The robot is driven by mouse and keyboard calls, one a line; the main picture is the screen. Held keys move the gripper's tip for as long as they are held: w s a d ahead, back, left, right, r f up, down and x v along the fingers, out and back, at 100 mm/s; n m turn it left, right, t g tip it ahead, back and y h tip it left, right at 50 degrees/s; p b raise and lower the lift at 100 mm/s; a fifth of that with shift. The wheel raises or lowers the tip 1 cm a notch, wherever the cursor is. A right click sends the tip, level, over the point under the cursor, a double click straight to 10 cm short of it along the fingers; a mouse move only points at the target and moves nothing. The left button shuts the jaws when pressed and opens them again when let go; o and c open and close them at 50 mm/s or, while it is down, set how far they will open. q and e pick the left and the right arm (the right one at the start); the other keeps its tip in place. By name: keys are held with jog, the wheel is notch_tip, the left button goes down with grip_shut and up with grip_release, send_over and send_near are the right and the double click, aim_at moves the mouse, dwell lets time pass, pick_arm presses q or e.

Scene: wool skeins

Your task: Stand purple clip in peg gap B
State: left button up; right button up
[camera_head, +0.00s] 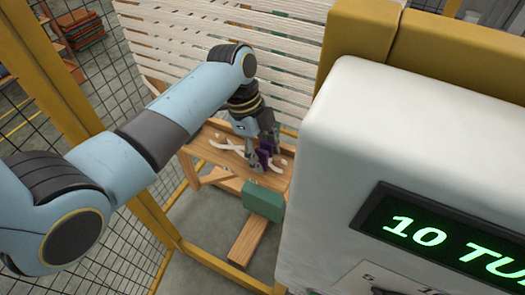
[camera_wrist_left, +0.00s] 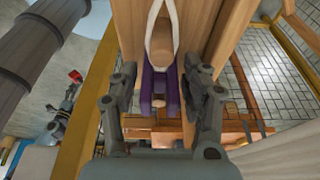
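The purple clip (camera_head: 264,156) is between the fingers of my left gripper (camera_head: 262,148), over the wooden ledge (camera_head: 205,147). In the left wrist view the clip (camera_wrist_left: 172,92) shows as two purple sides with a slot between them. The fingers of my left gripper (camera_wrist_left: 162,80) lie close against both its sides, shut on it. A round wooden peg (camera_wrist_left: 163,36) with white strands around it is just beyond the clip. Whether the clip touches the ledge, and which gap it is at, I cannot tell. My right gripper is not in view.
White strands (camera_head: 231,147) lie along the ledge. A green block (camera_head: 262,202) is in front of it. A white slatted panel (camera_head: 200,45) rises behind. A large white machine housing (camera_head: 400,130) fills the right, and a yellow-framed mesh fence (camera_head: 75,110) stands left.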

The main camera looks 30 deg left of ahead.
pick_arm(q)
jog(key=shift+o, duration=0.4)
jog(key=shift+r, duration=0.15)
jog(key=v, duration=1.2)
jog(key=shift+b, duration=0.3)
